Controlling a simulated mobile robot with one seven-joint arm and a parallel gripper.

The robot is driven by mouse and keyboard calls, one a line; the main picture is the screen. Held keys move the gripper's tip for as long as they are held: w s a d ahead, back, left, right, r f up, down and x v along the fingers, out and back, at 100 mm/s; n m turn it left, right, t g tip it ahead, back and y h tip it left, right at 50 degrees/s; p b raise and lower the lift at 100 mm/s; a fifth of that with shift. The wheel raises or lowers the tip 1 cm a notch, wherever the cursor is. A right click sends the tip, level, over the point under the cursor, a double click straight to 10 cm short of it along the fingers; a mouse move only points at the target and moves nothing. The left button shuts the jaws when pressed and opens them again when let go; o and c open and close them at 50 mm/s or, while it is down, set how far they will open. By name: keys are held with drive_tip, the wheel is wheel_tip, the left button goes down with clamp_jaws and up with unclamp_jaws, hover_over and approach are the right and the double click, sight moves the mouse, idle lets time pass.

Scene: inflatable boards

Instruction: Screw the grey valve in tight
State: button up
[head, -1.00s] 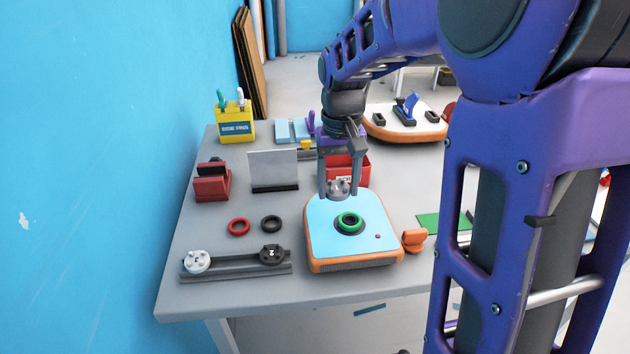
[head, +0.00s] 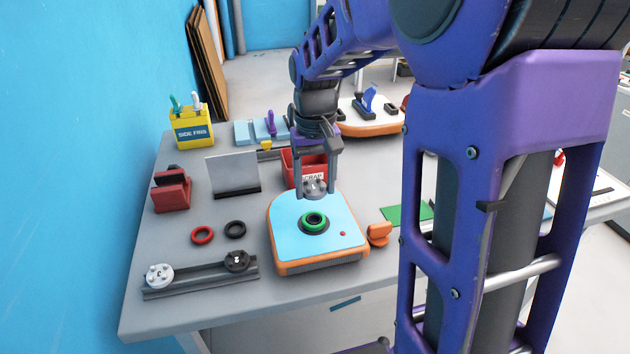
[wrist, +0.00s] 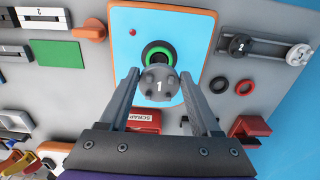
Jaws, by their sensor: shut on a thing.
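The grey valve (head: 315,188) is a round grey piece with lugs; in the wrist view its face (wrist: 159,85) shows a "1". My gripper (head: 315,193) is shut on it, one finger on each side, and holds it above the blue board. The board (head: 290,211) has an orange edge and lies on the bench. A green ring (head: 305,224) sits around the dark hole (head: 314,219) in the board. In the wrist view the valve covers the lower part of the hole and ring (wrist: 169,54). The valve is apart from the hole.
A rail (head: 205,275) at front left carries a white valve (head: 159,276) and a black valve (head: 236,261). Red (head: 202,235) and black (head: 235,229) rings lie left of the board. An orange piece (head: 379,234) stands to its right, a red scrap bin (head: 291,170) behind.

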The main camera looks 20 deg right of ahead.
sight(315, 191)
drive_tip(key=shift+f+b, duration=1.4)
drive_tip(key=shift+f, duration=1)
drive_tip(key=shift+f+b, duration=0.3)
drive_tip(key=shift+f, duration=0.8)
drive_tip(key=o, duration=1.4)
drive_tip(key=shift+r, duration=0.1)
wheel_tip(315, 191, up, 17)
drive_tip(key=p, duration=0.3)
drive_tip(key=shift+r, duration=0.2)
